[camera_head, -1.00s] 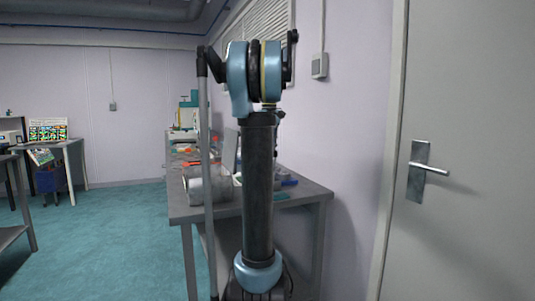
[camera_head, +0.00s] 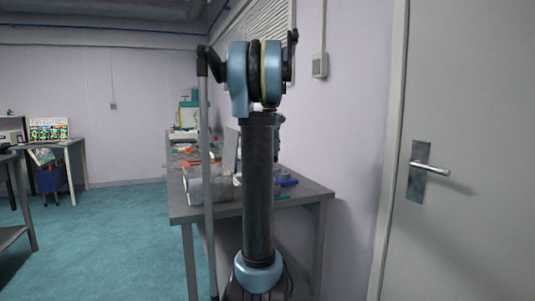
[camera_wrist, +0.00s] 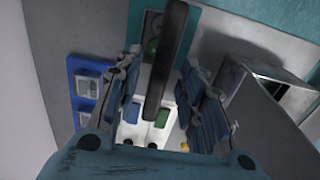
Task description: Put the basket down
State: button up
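In the wrist view my gripper (camera_wrist: 160,105) has its two blue-grey fingers spread apart, with visible gaps on both sides of a dark bar (camera_wrist: 165,60). In the head view my arm hides my gripper, and I cannot make out the basket for certain.
A grey worktable (camera_head: 295,196) stands ahead against the wall. A metal box (camera_head: 207,188) is on its near left, and it shows in the wrist view (camera_wrist: 270,95) right of the fingers. A blue holder (camera_wrist: 88,88) lies left. A door (camera_head: 465,150) is at right.

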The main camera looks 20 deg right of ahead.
notch_tip(320, 180, up, 12)
jog(key=s+a+f+t, duration=0.1)
jog(key=s+a+f, duration=1.45)
jog(key=f, duration=0.25)
jog(key=s+a+f, duration=0.3)
jog(key=s+f, duration=0.5)
jog(key=f, duration=0.4)
jog(key=s+a+f+t, duration=0.1)
jog(key=s+a+f, duration=0.2)
jog(key=s+f, duration=0.5)
notch_tip(320, 180, down, 4)
jog(key=shift+s+f, duration=0.1)
jog(key=shift+s, duration=0.15)
jog(key=shift+a, duration=0.1)
